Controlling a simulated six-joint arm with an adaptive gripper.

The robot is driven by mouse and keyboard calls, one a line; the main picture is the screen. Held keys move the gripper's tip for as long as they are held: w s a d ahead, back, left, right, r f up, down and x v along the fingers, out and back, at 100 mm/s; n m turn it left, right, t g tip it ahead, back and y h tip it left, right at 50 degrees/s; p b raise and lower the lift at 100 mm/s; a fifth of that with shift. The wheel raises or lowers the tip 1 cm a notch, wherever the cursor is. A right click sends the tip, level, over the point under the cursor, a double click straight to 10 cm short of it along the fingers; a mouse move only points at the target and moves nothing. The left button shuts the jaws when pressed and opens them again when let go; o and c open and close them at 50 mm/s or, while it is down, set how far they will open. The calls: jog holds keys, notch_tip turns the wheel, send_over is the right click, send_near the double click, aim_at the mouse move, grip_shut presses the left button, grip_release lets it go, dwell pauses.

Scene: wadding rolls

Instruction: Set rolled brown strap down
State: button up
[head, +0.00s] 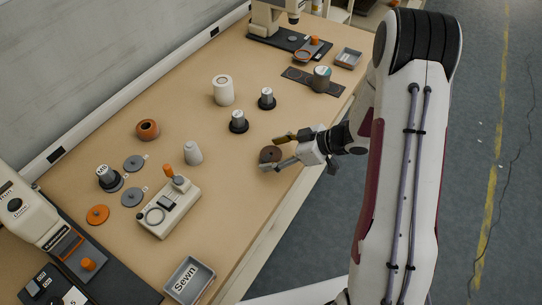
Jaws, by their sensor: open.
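My gripper (274,153) reaches in from the right, low over the table.
Weights (239,122) on dark round bases stand left of my gripper, with a white roll (223,90) behind. A white device (168,207) with an orange knob and a "Sewn" tray (189,280) are at lower left. An orange-brown ring (147,129) lies farther left.

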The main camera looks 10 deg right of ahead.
aim_at(271, 154)
jog(key=shift+w+a+f, duration=0.3)
jog(key=shift+a+f, duration=0.05)
jog(key=shift+a, duration=0.1)
jog(key=c, duration=1.3)
jog(key=shift+r, duration=0.1)
jog(key=shift+r, duration=4.9)
